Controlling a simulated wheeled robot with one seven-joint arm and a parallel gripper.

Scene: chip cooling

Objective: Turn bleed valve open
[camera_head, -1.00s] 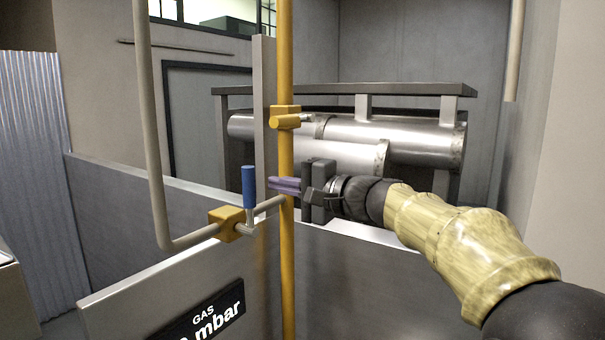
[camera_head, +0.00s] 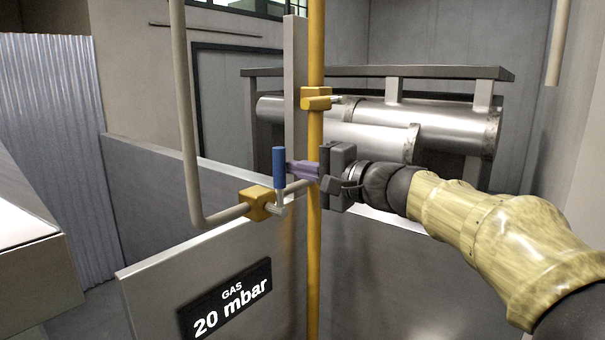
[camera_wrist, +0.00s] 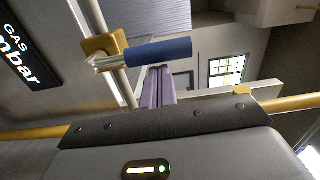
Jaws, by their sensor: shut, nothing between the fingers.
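The bleed valve is a yellow block (camera_head: 257,203) on a thin grey pipe, with a blue handle (camera_head: 279,167) standing upright from its lever. In the wrist view the blue handle (camera_wrist: 158,53) reaches rightward from the yellow block (camera_wrist: 103,45). My gripper (camera_head: 289,169) has purple fingers that are shut and empty. Their tips are right beside the handle's right side; I cannot tell whether they touch it. In the wrist view the fingers (camera_wrist: 158,72) point at the middle of the handle.
A yellow upright pipe (camera_head: 315,60) with another yellow fitting (camera_head: 315,98) stands close to my gripper. A grey pipe (camera_head: 185,110) rises at left. A low metal panel bears a "GAS 20 mbar" sign (camera_head: 226,300). Large metal cylinders (camera_head: 400,125) lie behind.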

